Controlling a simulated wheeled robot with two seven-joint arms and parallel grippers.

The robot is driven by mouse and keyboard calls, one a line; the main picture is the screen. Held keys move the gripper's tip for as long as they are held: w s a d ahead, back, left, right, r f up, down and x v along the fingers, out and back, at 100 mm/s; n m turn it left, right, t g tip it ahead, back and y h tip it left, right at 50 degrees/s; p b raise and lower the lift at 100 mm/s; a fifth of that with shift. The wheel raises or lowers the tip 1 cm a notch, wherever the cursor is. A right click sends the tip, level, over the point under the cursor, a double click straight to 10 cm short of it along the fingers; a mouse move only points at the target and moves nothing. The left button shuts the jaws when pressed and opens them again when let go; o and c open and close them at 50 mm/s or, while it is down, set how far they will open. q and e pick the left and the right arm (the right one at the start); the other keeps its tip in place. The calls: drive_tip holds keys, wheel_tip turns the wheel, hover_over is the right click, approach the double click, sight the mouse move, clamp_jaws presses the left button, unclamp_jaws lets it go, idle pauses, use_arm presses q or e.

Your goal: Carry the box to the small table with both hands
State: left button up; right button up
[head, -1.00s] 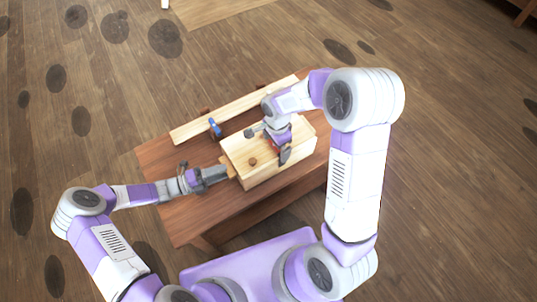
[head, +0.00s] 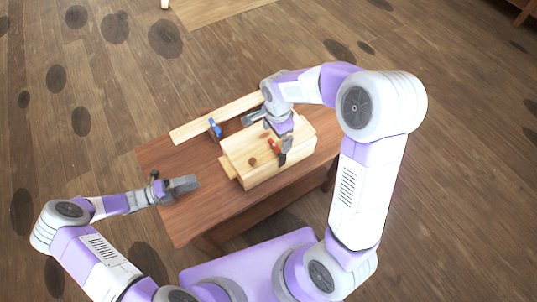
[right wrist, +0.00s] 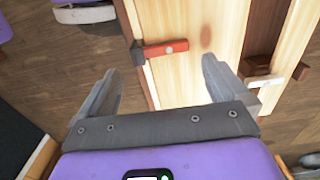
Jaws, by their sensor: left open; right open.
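The box (head: 262,169) is light wood and sits on a brown workbench (head: 200,222). A short tab shows at its left end, and it also shows in the right wrist view (right wrist: 196,60). My left gripper (head: 184,185) is open and empty, left of the box and apart from it. My right gripper (head: 270,137) is open over the right part of the box. In the right wrist view my right gripper (right wrist: 157,90) has its fingers spread, with the box's top between them; contact cannot be told. A light wooden surface (head: 218,10) at the top edge may be the small table.
A red-handled tool (right wrist: 168,48) lies on the box near its edge. A long pale plank (head: 190,131) lies along the workbench's back edge, with a blue tool (head: 215,128) beside it. The wooden floor (head: 110,90) around is open, with dark round patches.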

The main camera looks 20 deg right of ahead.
wheel_tip(320, 180, up, 6)
idle(0.7)
